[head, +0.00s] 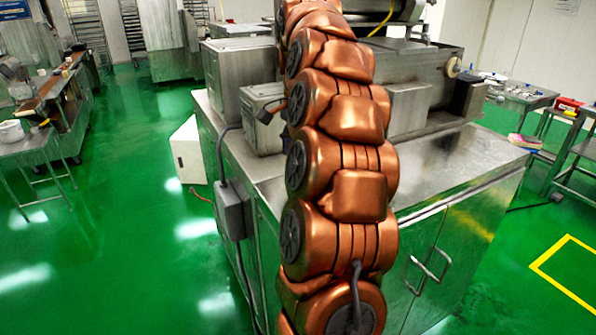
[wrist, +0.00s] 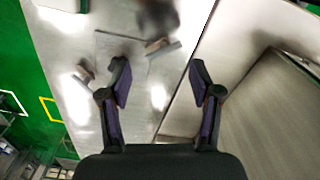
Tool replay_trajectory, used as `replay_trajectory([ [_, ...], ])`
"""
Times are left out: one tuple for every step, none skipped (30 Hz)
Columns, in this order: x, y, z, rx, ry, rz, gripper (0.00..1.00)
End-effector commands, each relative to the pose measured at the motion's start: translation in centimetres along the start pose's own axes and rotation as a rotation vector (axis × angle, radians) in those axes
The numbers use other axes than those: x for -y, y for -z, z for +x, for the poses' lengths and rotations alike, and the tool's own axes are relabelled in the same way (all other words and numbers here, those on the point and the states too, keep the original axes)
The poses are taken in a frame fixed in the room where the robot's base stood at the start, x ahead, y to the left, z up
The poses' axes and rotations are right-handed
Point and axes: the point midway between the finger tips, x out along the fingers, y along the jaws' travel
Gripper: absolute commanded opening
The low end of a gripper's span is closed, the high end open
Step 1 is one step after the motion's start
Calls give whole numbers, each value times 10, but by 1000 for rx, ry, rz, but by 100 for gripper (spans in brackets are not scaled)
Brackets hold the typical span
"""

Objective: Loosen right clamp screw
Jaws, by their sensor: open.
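My gripper (wrist: 160,76) is open and empty in the wrist view, its two dark fingers spread apart over a steel surface. A small brown-and-grey piece (wrist: 163,47) shows just beyond and between the fingertips. A similar piece (wrist: 84,74) lies left of the left finger. I cannot tell whether either is the right clamp screw, or whether the gripper touches anything. In the head view the steel machine (head: 425,72) stands on a metal cabinet, with a round pale knob (head: 453,67) at its right end. My copper arm hides the machine's middle and my gripper there.
The steel cabinet top (head: 470,155) is bare at the front right. Metal boxes (head: 238,75) stand on its left part. A cart with tools (head: 520,92) is at the right. A work table (head: 40,140) stands at the far left. Green floor is open on both sides.

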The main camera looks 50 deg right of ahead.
Motion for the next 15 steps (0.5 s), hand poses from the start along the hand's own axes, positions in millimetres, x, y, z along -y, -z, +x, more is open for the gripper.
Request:
replay_trajectory([
  [-1, -1, 4, 3, -4, -2, 63],
  [-1, -1, 6, 3, -4, -2, 63],
  [-1, -1, 9, 2, -2, -3, 63],
  [0, -1, 12, 2, -2, -2, 63],
  [0, -1, 14, 2, -2, -1, 63],
  [-1, -1, 17, 2, -3, -1, 63],
  [-1, -1, 20, 2, -4, -1, 63],
  [-1, -1, 23, 3, -4, -1, 63],
  [-1, -1, 27, 2, -3, -2, 63],
  [-1, -1, 29, 1, -2, -3, 63],
  [-1, -1, 31, 1, -2, -3, 63],
  [-1, -1, 34, 1, -2, -3, 63],
  [-1, -1, 37, 1, -3, -3, 63],
  [-1, -1, 40, 1, -3, -3, 63],
  [-1, -1, 43, 0, -3, -3, 63],
])
